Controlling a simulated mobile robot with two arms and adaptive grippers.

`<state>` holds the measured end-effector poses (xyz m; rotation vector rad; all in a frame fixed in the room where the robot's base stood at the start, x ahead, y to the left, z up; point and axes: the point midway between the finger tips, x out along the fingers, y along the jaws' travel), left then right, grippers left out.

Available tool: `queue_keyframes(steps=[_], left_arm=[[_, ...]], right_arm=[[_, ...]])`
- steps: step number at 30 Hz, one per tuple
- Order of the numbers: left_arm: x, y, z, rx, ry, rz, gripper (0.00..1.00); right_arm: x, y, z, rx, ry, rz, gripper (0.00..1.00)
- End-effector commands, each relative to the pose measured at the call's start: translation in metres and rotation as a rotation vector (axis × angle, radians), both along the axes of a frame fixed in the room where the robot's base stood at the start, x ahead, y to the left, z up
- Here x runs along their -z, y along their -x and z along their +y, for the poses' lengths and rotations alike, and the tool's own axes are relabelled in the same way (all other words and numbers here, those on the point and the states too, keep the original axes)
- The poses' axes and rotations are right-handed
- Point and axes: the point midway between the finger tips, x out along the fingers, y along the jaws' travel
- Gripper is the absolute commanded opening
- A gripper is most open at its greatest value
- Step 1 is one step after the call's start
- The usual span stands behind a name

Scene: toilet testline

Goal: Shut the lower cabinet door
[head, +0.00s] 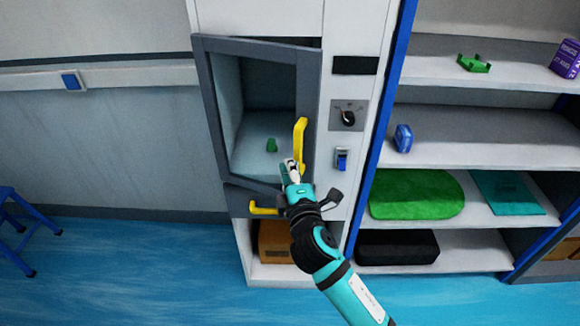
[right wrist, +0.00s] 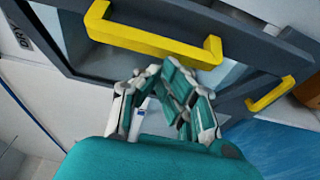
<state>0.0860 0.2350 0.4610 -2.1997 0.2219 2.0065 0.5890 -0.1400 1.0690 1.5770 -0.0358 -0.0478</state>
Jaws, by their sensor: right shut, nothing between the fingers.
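A cabinet door (head: 208,110) with a grey frame and a see-through pane stands slightly ajar on the white cabinet. Its yellow handle (head: 300,145) is upright at the door's right side, and it also shows in the right wrist view (right wrist: 150,38). My right gripper (head: 291,168) is shut and empty, just below the handle, in front of the door's lower right part. In the right wrist view its fingertips (right wrist: 158,72) are close to the handle, not around it; I cannot tell whether they touch. My left gripper is not in view.
A grey panel with a second yellow handle (head: 263,208) lies below the door, above a niche with a brown box (head: 275,242). A black knob (head: 348,117) and a blue switch (head: 342,158) are on the right. Open shelves (head: 470,150) stand further right; a blue stool (head: 18,230) is left.

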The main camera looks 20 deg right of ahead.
Motion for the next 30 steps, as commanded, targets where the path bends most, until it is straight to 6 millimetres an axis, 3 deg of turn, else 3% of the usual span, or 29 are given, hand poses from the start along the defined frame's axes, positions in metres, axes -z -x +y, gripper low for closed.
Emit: queue_keyframes(steps=[8,17,24,30], left_arm=[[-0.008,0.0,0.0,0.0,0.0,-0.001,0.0],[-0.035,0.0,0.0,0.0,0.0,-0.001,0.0],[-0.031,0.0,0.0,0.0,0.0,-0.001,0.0],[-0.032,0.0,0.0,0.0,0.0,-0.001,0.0]], right_arm=[[-0.002,-0.006,-0.006,-0.029,0.009,-0.001,0.0],[-0.004,-0.046,-0.051,-0.225,0.015,-0.002,0.0],[0.0,-0.078,-0.076,-0.263,0.0,-0.002,0.0],[-0.001,-0.081,-0.078,-0.262,-0.001,-0.002,0.0]])
